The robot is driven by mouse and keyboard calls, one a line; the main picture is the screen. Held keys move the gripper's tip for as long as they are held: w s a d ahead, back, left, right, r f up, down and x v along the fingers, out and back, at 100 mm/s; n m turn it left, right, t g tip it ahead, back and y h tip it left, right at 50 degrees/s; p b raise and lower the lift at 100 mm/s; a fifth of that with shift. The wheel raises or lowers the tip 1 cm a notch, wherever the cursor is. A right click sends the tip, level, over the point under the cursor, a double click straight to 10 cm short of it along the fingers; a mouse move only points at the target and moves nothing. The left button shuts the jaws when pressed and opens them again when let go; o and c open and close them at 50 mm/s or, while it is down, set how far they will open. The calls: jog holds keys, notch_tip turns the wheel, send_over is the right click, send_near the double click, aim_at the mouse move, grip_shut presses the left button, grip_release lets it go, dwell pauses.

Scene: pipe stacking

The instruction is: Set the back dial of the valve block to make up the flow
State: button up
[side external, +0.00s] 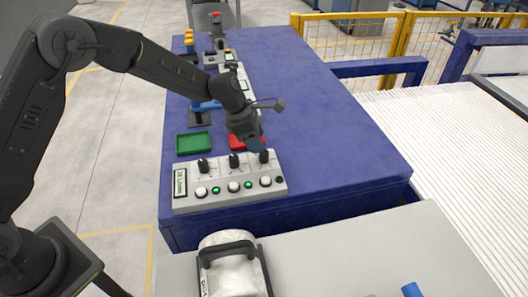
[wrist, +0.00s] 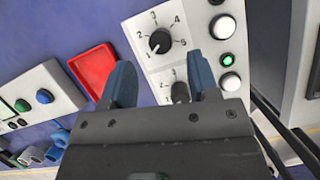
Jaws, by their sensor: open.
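The grey valve block (side external: 230,200) lies near the front edge of the blue table. It has a display (side external: 180,183) at its left end and a row of three black dials: left (side external: 204,166), middle (side external: 234,161) and right (side external: 264,156). My gripper (side external: 256,143) is low over the right dial. In the wrist view my gripper (wrist: 161,62) is open, and one dial (wrist: 180,92) shows between the fingers, partly hidden. I cannot tell whether the fingers touch it. The neighbouring dial (wrist: 160,41) has a 1-to-5 scale, its white mark towards 1. The display digits are unclear.
White buttons (side external: 233,187) and green lights (side external: 216,190) line the block's front. A green tray (side external: 193,143) and a red tray (wrist: 94,68) lie behind it. Another control box (wrist: 40,100) stands farther back. The table's right side is clear.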

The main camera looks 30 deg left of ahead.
aim_at(264, 156)
jog(key=x, duration=0.5)
jog(key=shift+w+d+f, duration=0.1)
jog(key=shift+d+f, duration=0.1)
jog(key=shift+f, duration=0.2)
jog(key=shift+c, duration=0.2)
jog(key=c, duration=0.9)
